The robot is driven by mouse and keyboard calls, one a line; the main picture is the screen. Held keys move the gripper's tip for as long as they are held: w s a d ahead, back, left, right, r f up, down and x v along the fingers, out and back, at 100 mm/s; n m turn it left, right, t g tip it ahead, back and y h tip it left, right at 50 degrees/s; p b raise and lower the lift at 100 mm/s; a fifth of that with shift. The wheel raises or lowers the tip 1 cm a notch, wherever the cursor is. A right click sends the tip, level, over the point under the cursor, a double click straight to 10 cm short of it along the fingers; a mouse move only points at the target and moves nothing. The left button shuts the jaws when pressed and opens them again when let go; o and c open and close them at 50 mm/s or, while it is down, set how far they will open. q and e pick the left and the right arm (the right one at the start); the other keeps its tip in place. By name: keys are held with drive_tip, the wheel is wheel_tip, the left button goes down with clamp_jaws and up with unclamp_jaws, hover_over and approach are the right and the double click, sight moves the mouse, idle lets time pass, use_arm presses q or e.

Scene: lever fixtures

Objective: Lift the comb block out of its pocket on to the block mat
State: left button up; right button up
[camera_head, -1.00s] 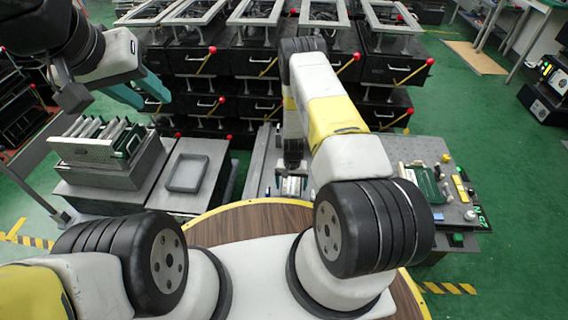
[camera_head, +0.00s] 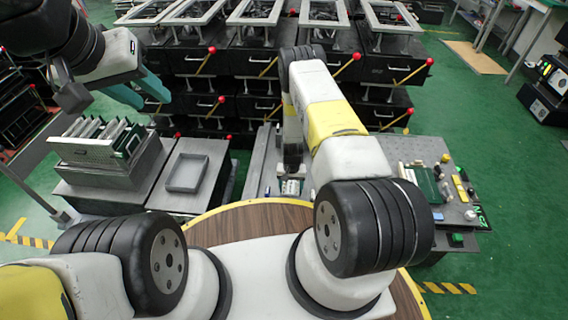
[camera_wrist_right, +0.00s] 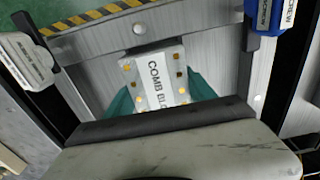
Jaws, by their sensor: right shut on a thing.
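The comb block (camera_wrist_right: 157,77) is a pale block with gold dots and a label partly reading "COMB BLO"; my gripper hides its near end in the right wrist view. My right gripper (camera_wrist_right: 158,98) is shut on it, with a teal finger on each side. A dark gap, perhaps the pocket (camera_wrist_right: 157,47), shows at its far end; I cannot tell how far out the block is. In the head view the right arm largely hides this gripper. My left gripper (camera_head: 140,92) is open and empty, raised at the upper left. I cannot identify the block mat.
A white labelled block (camera_wrist_right: 24,60) and a blue labelled block (camera_wrist_right: 268,16) flank the grey fixture (camera_wrist_right: 100,45). In the head view, a rack of panels (camera_head: 98,140) and a grey tray (camera_head: 187,173) stand left, and a bench with a green board (camera_head: 427,184) stands right.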

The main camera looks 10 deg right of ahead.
sight(291, 184)
drive_tip(key=c, duration=0.9)
drive_tip(key=shift+o, duration=0.2)
drive_tip(key=shift+r, duration=0.1)
drive_tip(key=shift+r, duration=0.65)
drive_tip(key=shift+r, duration=1.4)
